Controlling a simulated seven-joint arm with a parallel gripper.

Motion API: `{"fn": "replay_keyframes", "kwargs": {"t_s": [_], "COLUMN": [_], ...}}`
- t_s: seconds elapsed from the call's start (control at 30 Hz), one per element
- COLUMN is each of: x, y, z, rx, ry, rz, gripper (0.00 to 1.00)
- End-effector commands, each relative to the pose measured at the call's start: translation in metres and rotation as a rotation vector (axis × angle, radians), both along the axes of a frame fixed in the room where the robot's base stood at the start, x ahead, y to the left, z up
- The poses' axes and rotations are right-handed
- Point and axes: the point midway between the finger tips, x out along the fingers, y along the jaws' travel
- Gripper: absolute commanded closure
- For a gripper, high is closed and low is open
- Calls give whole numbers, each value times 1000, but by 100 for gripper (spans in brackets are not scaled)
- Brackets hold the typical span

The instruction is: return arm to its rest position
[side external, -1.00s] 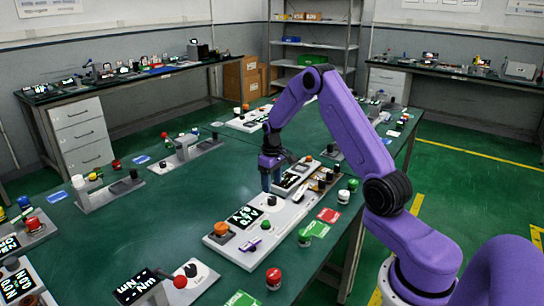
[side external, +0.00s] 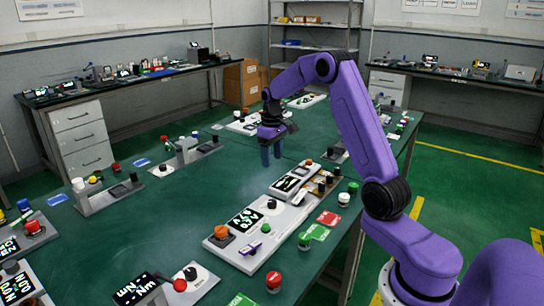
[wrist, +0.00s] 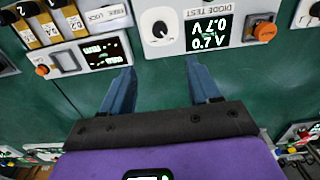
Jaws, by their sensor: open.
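My gripper (side external: 271,154) hangs above the green table in the side view, fingers pointing down, behind and clear of the grey control panel (side external: 236,243). In the wrist view its two blue fingers (wrist: 161,92) are apart with only green tabletop between them, so it is open and empty. The panel shows a display (side external: 244,221) and an orange knob (side external: 221,231). My purple arm arches from the right.
A second panel part (side external: 295,178) with a dark display adjoins the first. A raised grey device (side external: 105,195) and a red button (side external: 274,280) stand on the table. The table's middle left is mostly clear.

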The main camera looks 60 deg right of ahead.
Motion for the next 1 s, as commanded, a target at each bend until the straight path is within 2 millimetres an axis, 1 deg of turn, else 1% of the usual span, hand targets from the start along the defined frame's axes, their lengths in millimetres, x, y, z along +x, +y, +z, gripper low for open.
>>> {"fn": "replay_keyframes", "kwargs": {"t_s": [0.07, 0.17, 0.27, 0.33, 0.4, 0.47, 0.5, 0.6, 0.7, 0.77, 0.9, 0.97, 1.0], "x": [0, 0, -2, -7, -15, -24, -31, -51, -75, -91, -132, -151, -164], "y": [2, 16, 45, 71, 99, 121, 135, 168, 198, 213, 244, 254, 261], "z": [0, 3, 10, 16, 22, 26, 29, 35, 41, 43, 48, 49, 49], "rx": [0, 0, -1, -1, -1, -1, -1, -1, 0, 1, 3, 3, 4], "ry": [0, 0, -3, -6, -7, -9, -9, -11, -13, -15, -18, -18, -19], "rz": [4, 30, 83, 133, 186, 231, 260, 334, 409, 454, 559, 602, 634], "gripper": [39, 39, 39, 39, 39, 39, 39, 39, 39, 39, 39, 39, 39]}}
